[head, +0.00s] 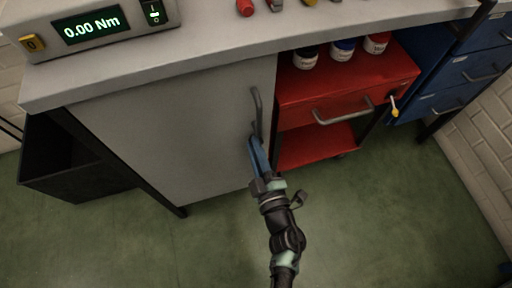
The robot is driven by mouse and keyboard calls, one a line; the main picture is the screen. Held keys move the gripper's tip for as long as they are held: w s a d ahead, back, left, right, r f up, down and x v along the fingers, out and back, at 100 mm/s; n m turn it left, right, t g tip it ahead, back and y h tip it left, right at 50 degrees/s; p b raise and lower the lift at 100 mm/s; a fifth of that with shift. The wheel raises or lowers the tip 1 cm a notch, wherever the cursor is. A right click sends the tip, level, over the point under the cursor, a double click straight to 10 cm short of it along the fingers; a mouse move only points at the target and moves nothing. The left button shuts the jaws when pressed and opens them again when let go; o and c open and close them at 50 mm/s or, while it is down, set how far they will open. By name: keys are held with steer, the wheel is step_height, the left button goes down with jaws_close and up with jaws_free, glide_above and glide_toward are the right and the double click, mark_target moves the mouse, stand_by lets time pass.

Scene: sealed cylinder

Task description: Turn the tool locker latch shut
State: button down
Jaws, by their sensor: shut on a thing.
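The tool locker (185,140) is the grey cabinet under the bench, and its door looks closed against the frame. A dark vertical bar handle (257,105) is near the right edge of the door. My gripper (254,141) reaches up from below to the door, just under the handle. Its blue fingers are shut on the small dark latch (252,127), which shows only in part above the fingertips. The fingers hide the rest of the latch, so its exact angle cannot be told.
Blue drawers (455,75) are farther right. A black bin (75,160) is at left. A display (92,27) reads 0.00 Nm. Green floor in front is clear.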

steer(key=shift+a+f+n+b, duration=0.15)
steer(key=shift+n+b, duration=0.45)
steer(key=shift+n, duration=1.05)
steer(key=shift+d+f+n+b, duration=0.15)
steer(key=shift+n+b, duration=0.45)
steer(key=shift+n, duration=1.05)
steer(key=c, duration=0.9)
jaws_free()
steer(key=shift+a, duration=0.1)
steer(key=p+v, duration=0.1)
steer(key=v, duration=1.2)
steer(key=shift+p, duration=0.3)
